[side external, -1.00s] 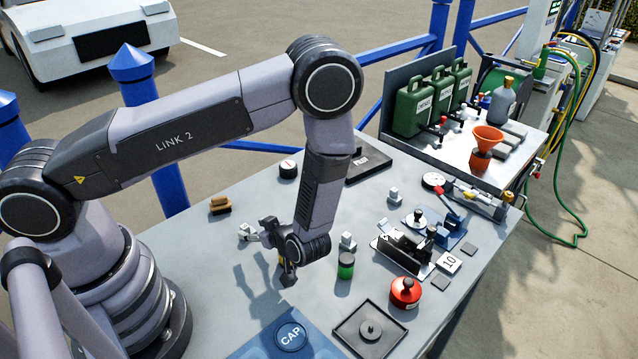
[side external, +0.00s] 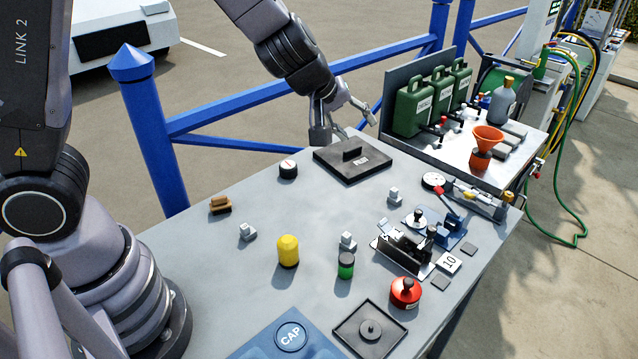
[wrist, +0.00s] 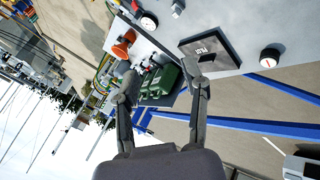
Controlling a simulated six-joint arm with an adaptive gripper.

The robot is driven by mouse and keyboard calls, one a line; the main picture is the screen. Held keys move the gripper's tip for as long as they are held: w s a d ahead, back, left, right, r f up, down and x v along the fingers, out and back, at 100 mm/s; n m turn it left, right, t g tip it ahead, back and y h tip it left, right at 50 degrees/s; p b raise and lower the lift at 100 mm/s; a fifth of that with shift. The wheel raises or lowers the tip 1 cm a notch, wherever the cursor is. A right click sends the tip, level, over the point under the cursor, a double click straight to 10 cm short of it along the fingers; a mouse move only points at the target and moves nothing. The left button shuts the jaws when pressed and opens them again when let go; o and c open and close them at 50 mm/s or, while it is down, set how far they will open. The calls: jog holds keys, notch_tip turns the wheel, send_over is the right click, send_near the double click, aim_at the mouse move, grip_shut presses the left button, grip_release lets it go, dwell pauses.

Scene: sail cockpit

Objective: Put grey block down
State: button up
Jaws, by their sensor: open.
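My gripper (side external: 346,124) is open and empty, raised near the table's far edge behind the black plate. In the wrist view its two fingers (wrist: 158,80) are spread with nothing between them. Three small grey blocks stand on the table: one at left (side external: 248,232), one behind the green jar (side external: 348,240), and one farther back (side external: 394,197). I cannot tell which is the task's block. All are apart from my gripper. Part of a small grey block (wrist: 178,8) also shows at the wrist view's top edge.
A black plate (side external: 325,158) with a raised handle lies nearest my gripper. A black-and-white round dial (side external: 288,169) sits left of it. A yellow-topped cylinder (side external: 288,251), green jar (side external: 346,266) and red pot (side external: 405,292) stand forward. Blue railings (side external: 230,105) run behind. The table's left-middle is mostly clear.

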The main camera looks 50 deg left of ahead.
jog(key=s+a+r+m+h, duration=0.1)
jog(key=s+r+m+h, duration=0.2)
jog(key=s+r+m, duration=0.5)
jog(key=s+a+r+m+g+y, duration=0.1)
jog(key=s+a+r, duration=0.1)
jog(key=s+a, duration=0.3)
jog(key=s+a+r+m+g+y, duration=0.1)
jog(key=s+a, duration=0.5)
jog(key=s, duration=0.8)
jog(key=shift+a+r+m+y, duration=0.25)
jog(key=shift+r+m+y, duration=0.2)
jog(key=shift+y, duration=0.35)
jog(key=shift+o, duration=0.2)
jog(key=shift+o, duration=0.7)
jog(key=shift+w, duration=0.1)
